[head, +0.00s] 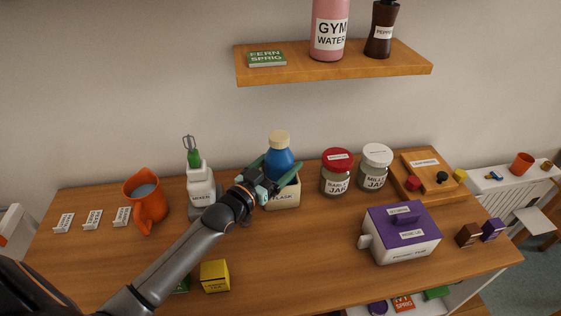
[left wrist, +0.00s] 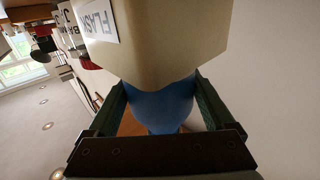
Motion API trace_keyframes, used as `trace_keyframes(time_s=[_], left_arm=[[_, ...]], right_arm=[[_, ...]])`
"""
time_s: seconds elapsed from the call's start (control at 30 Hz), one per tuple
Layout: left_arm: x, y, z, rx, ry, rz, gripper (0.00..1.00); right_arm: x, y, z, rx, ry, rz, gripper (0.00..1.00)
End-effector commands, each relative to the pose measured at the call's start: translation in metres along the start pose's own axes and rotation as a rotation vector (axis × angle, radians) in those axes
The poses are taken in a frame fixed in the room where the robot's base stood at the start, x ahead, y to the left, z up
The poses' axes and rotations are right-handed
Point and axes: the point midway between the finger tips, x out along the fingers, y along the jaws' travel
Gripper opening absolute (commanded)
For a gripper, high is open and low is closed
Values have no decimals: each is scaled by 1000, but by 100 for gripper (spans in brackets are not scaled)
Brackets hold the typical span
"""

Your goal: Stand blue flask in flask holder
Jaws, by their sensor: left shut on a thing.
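The blue flask (head: 279,161) has a cream cap and stands roughly upright at the back middle of the table. The cream flask holder (head: 286,194), labelled FLASK, is directly below it. My left gripper (head: 275,177) is shut on the flask, with its green fingers on either side of the blue body. In the left wrist view the blue flask (left wrist: 160,103) is between the fingers, and the holder (left wrist: 165,45) shows close by at the top. The flask's lower end is hidden by the holder, so I cannot tell how deep it sits. My right gripper is out of view.
A mixer (head: 200,188) and an orange jug (head: 147,200) stand left of the holder. Two jars, red-lidded (head: 337,174) and white-lidded (head: 375,168), stand right. A purple-lidded box (head: 402,235) and yellow box (head: 215,276) are nearer. A shelf (head: 335,66) is above.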

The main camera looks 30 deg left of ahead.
Motion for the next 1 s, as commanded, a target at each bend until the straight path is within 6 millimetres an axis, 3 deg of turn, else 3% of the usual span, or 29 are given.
trace_keyframes(time_s=[0.8,0.83,0.93,1.0], left_arm=[[0,0,13,-1,-4,0,1],[0,0,13,-1,-5,0,89],[-1,0,14,-2,-7,0,100],[-1,0,14,-2,-8,0,100]], right_arm=[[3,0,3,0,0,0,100],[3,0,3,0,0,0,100],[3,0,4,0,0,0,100],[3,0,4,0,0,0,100]])
